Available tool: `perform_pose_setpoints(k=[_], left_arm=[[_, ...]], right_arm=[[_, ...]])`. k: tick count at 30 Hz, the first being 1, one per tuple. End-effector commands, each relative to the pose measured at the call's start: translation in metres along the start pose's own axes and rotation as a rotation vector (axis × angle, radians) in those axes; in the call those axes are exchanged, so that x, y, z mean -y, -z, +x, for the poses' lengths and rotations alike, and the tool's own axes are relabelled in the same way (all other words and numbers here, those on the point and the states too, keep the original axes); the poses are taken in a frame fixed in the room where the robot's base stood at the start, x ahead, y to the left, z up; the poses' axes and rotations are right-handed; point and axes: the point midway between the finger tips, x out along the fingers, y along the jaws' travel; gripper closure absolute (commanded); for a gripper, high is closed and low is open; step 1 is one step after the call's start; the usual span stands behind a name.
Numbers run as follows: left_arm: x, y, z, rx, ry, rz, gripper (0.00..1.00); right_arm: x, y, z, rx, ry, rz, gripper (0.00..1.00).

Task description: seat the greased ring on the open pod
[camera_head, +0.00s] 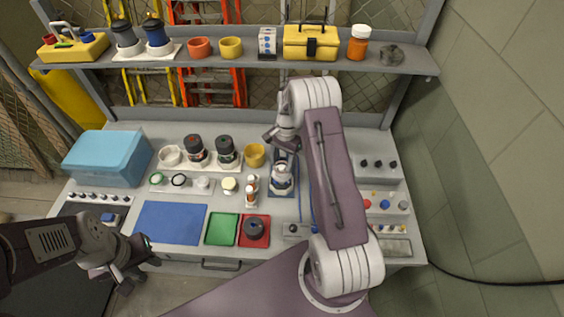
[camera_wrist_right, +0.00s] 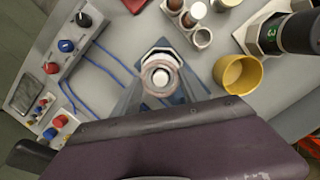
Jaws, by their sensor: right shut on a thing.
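The open pod (camera_head: 281,182) stands upright in a metal holder at the bench's middle, its pale top facing up. It also shows in the right wrist view (camera_wrist_right: 161,54). My right gripper (camera_wrist_right: 160,82) is directly above it, its fingers either side of a pale brownish ring (camera_wrist_right: 147,77). The ring lines up with the pod's top from above; whether they touch I cannot tell. My right gripper is partly hidden in the head view (camera_head: 283,158). My left gripper (camera_head: 141,265) is empty at the bench's front left, fingers apart.
A rack with two dark-topped pods (camera_head: 195,150) and a yellow cup (camera_head: 255,154) stand left of the open pod. Small bottles (camera_head: 251,190) stand close by. A dark round part (camera_head: 256,228) lies on the red mat (camera_head: 245,240). The blue mat (camera_head: 170,222) is clear.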

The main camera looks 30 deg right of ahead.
Motion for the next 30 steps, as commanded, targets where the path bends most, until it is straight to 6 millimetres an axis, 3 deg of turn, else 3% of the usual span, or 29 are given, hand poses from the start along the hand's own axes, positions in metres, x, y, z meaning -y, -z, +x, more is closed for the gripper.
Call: perform_pose_setpoints(k=[29, 30], left_arm=[[0.0, -0.001, 0.007, 0.0, 0.0, 0.0, 0.64], [0.0, -0.001, 0.007, 0.0, 0.0, 0.0, 0.64]], right_arm=[[0.0, 0.002, 0.012, 0.0, 0.0, 0.0, 0.86], [0.0, 0.002, 0.012, 0.0, 0.0, 0.0, 0.38]])
